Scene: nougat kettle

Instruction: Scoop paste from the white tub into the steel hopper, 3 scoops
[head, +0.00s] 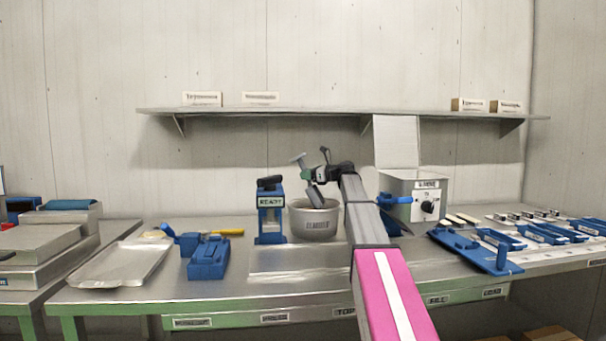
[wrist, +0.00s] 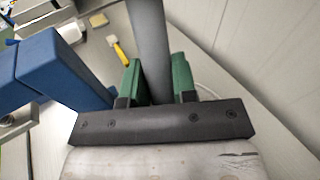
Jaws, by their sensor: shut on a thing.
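No label clearly reads as hopper.
A blue stand (head: 270,224) marked READY stands close left of the tub; a blue body also fills the wrist view's left (wrist: 45,65). A metal tray (head: 120,264), a blue block (head: 208,260) and a yellow-handled tool (head: 227,232) lie left. Blue fixtures (head: 480,252) crowd the right. A shelf (head: 330,111) hangs above.

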